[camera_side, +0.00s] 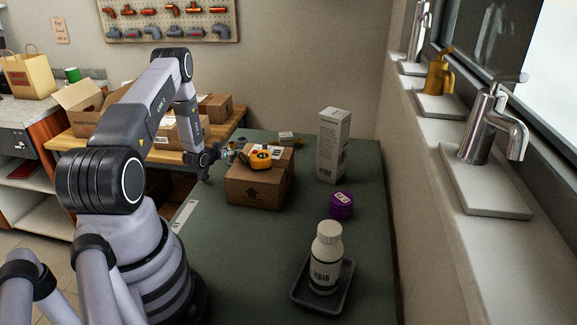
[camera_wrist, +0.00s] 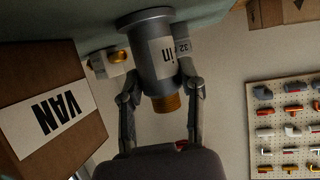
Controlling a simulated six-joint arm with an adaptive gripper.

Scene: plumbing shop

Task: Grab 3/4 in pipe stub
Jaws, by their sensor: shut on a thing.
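A grey pipe stub (camera_wrist: 152,55) with a wide flange, a white label reading "in" and a brass threaded end shows in the wrist view. My gripper (camera_wrist: 160,82) has a finger on each side of the stub and is shut on it. The flange end is at the green table surface, which lies at the top of this tilted view; I cannot tell if they touch. In the side view my gripper (camera_side: 226,153) is low over the table, just left of a cardboard box.
The cardboard box (camera_side: 254,188) carries a yellow tape measure (camera_side: 261,159). A tall white carton (camera_side: 333,146), a purple item (camera_side: 341,205) and a white bottle (camera_side: 325,258) on a grey tray (camera_side: 340,291) stand on the table. Another labelled grey piece (camera_wrist: 184,46) is behind the stub.

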